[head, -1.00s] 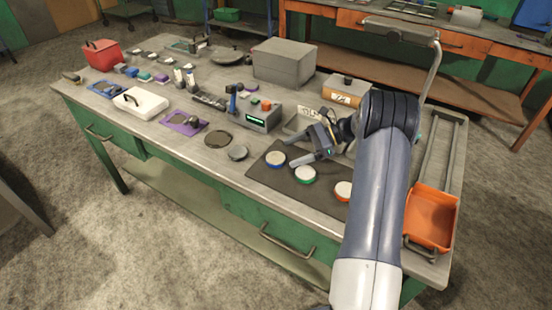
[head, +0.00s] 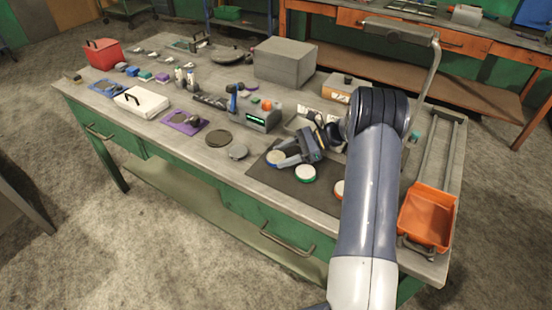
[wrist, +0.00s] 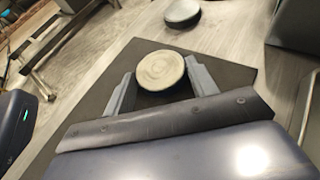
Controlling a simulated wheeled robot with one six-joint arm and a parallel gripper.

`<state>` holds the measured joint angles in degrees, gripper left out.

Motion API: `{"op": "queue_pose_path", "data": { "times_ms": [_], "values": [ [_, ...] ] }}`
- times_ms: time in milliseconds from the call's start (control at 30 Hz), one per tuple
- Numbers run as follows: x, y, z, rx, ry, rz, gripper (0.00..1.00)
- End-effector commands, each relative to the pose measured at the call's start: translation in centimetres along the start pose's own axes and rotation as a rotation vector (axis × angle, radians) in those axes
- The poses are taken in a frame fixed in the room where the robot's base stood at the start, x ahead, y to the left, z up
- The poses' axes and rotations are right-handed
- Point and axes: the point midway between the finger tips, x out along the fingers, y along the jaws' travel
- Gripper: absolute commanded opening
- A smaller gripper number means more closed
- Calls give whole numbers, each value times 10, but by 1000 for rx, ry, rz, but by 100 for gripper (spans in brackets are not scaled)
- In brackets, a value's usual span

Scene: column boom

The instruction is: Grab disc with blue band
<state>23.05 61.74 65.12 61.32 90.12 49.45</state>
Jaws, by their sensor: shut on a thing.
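The disc with the blue band (head: 274,157) lies on the dark mat (head: 259,174), near its left end. Its pale top (wrist: 160,70) fills the gap between my fingers in the wrist view. The blue band is mostly hidden by the fingers. My gripper (head: 282,158) is shut on this disc, with one finger on each side. A disc with a green band (head: 306,173) lies on the mat just right of my gripper. A disc with an orange band (head: 339,189) lies farther right, partly hidden by my arm.
A grey round disc (head: 238,152) and a dark round plate (head: 218,138) lie left of the mat. A device with a green display (head: 259,119) stands behind. An orange tray (head: 427,222) sits at the table's right end.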

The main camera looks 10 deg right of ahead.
Motion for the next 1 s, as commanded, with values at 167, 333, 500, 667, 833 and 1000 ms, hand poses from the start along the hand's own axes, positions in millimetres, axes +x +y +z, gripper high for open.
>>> {"op": "queue_pose_path", "data": {
  "times_ms": [167,333,500,667,833,1000],
  "values": [
    [0,0,0,0,0,0,27],
    [0,0,1,-1,-1,-1,20],
    [-1,0,3,-2,-1,-1,20],
    [-9,-1,21,-5,0,-2,20],
    [-22,0,54,-5,0,-2,20],
    [-33,0,80,-4,0,-2,20]
  ]
}}
